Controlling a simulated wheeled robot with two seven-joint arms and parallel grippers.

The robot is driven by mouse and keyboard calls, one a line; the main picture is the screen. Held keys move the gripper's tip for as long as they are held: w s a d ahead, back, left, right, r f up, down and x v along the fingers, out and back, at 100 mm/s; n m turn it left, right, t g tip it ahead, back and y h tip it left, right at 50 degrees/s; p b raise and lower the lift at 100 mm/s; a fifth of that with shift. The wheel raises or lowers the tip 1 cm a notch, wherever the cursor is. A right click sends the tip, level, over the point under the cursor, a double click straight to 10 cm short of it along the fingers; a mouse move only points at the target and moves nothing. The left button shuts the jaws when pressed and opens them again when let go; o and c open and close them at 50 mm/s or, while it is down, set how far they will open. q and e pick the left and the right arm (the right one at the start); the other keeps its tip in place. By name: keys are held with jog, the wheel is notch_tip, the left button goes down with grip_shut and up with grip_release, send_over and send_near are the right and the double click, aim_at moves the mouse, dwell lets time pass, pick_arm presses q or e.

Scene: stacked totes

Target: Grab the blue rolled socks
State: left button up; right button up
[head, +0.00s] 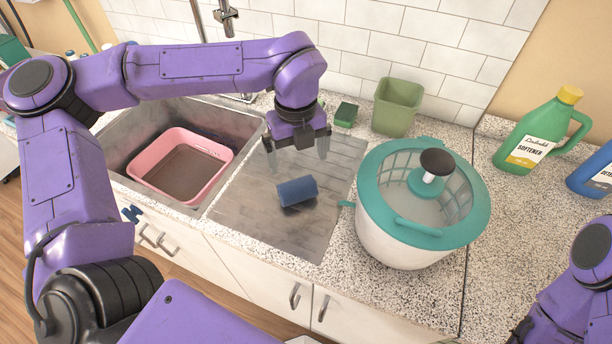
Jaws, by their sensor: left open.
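The blue rolled socks (297,191) lie on their side as a short dark blue cylinder on the grey drainboard beside the sink. My left gripper (298,150) points down above and behind the socks, its fingers apart and nothing between them. It looks clear of the socks, though the exact height gap is hard to judge. My right arm shows only partly at the lower right edge, and its gripper is not clearly visible.
A pink basin (180,165) sits in the sink at left. A white and teal salad spinner (410,245) stands close to the right of the drainboard (255,225). A green bin (397,105) and a green sponge (346,114) are behind. A green softener bottle (535,137) stands at right.

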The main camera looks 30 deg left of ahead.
aim_at(296, 182)
pick_arm(q)
jog(key=f+b, duration=0.1)
jog(key=s+f+b, duration=0.1)
jog(key=f, duration=0.1)
jog(key=f+b, duration=0.1)
jog(key=shift+s+a+f+b, duration=0.1)
jog(key=shift+s+f+b, duration=0.2)
jog(key=shift+s+f, duration=0.05)
jog(key=f+b, duration=0.1)
jog(key=w+f+b, duration=0.1)
jog(key=f, duration=0.1)
jog(key=f+b, duration=0.1)
jog(key=shift+w+a+f, duration=0.15)
jog(key=shift+w+f, duration=0.2)
jog(key=shift+s+f+b, duration=0.1)
jog(key=shift+f+b, duration=0.2)
jog(key=shift+b, duration=0.15)
jog(key=shift+s+r, duration=0.1)
jog(key=shift+r, duration=0.15)
jog(key=c, duration=0.8)
pick_arm(e)
notch_tip(296, 182, down, 8)
jog(key=shift+s, duration=0.45)
jog(key=shift+r, duration=0.15)
